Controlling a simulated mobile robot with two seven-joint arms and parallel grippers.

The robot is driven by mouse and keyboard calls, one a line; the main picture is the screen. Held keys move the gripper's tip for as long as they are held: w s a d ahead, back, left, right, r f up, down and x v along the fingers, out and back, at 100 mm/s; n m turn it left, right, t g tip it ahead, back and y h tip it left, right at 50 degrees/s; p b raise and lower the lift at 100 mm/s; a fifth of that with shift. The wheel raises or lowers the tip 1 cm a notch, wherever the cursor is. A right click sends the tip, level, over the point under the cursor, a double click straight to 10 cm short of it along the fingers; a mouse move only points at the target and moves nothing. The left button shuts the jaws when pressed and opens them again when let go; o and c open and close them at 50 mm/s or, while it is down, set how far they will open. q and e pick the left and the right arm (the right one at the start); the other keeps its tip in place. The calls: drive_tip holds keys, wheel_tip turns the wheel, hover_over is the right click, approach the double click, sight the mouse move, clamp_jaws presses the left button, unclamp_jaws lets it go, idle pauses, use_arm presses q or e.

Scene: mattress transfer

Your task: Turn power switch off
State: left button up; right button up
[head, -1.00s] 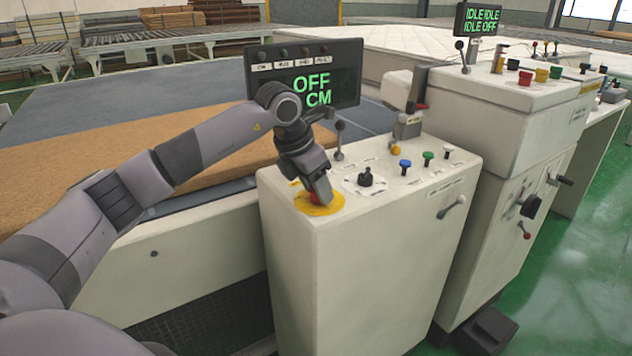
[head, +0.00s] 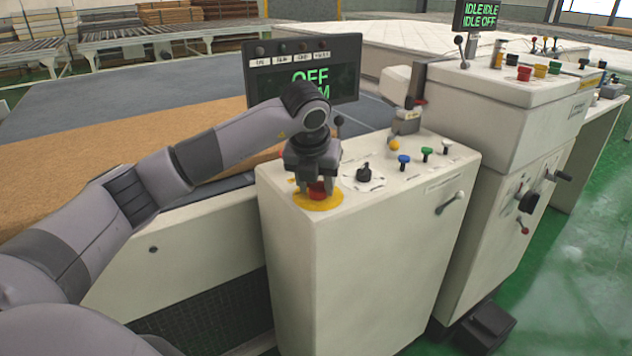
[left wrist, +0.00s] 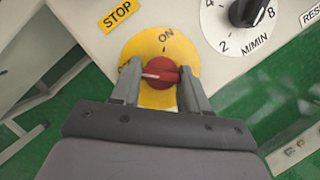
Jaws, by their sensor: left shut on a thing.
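The power switch is a red knob (left wrist: 162,73) on a round yellow plate (left wrist: 178,45) marked ON. In the head view the red knob (head: 317,190) sits on its yellow plate (head: 325,204) at the near left corner of the cream console. My left gripper (left wrist: 160,88) comes from above, one finger on each side of the knob, shut on it; it also shows in the head view (head: 316,187). The knob's white line points left, away from ON, towards a label mostly hidden by a finger. My right gripper is not in view.
A display (head: 305,70) behind the console reads OFF. A black dial (left wrist: 250,10), a blue button (head: 403,160), a green button (head: 427,152) and a lever (head: 452,202) are on the same console (head: 360,260). A brown mattress slab (head: 110,140) lies behind.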

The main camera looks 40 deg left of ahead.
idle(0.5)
use_arm(q)
drive_tip(key=o, duration=1.1)
drive_tip(key=shift+c, duration=0.2)
drive_tip(key=v, duration=0.7)
